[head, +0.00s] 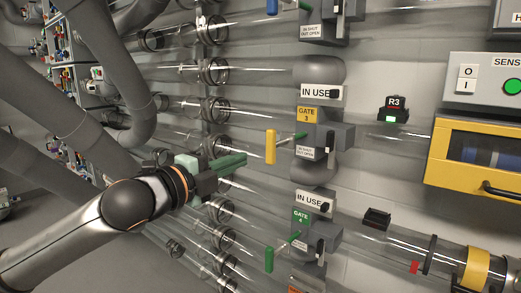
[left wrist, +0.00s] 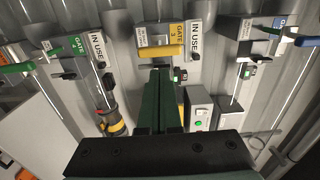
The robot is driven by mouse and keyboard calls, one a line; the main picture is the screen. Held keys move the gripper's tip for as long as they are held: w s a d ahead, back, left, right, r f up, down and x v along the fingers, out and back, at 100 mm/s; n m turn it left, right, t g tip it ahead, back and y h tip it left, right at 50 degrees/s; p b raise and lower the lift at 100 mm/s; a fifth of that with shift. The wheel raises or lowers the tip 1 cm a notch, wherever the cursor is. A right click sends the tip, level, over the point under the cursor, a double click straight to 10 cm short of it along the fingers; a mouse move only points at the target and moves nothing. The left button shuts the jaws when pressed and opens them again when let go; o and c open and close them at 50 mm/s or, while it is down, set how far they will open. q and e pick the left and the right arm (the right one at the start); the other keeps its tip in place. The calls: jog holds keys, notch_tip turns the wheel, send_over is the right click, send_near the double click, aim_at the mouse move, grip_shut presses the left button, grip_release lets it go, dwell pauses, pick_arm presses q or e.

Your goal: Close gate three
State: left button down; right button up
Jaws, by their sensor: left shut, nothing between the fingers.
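Gate three is a grey box (head: 333,135) on a clear tube, with a yellow "GATE 3" label (head: 308,114) and an "IN SHUT OUT OPEN" plate. Its yellow handle (head: 270,147) stands out to the left of the box on a visible rod. In the left wrist view the yellow handle (left wrist: 160,51) lies just beyond the fingertips. My left gripper (head: 243,160) is shut and empty, left of the handle and slightly lower in the head view. Contact with the handle cannot be told. In the left wrist view the dark green fingers (left wrist: 160,72) are together. My right gripper is not in view.
Gate four, with a green handle (head: 269,259), is below gate three. Another gate with a blue handle (head: 272,6) is above. An R3 sensor (head: 393,110) with a green light is to the right. A yellow-framed box (head: 437,147) stands farther right. Clear tubes run behind my arm.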

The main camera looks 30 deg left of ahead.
aim_at(269, 148)
pick_arm(q)
jog(key=shift+w+d+p, duration=0.15)
jog(key=shift+w+p, duration=1.2)
jog(key=shift+w, duration=0.7)
jog(key=shift+w+d+p, duration=0.15)
jog(key=shift+w+p, duration=1.15)
jog(key=shift+w, duration=0.7)
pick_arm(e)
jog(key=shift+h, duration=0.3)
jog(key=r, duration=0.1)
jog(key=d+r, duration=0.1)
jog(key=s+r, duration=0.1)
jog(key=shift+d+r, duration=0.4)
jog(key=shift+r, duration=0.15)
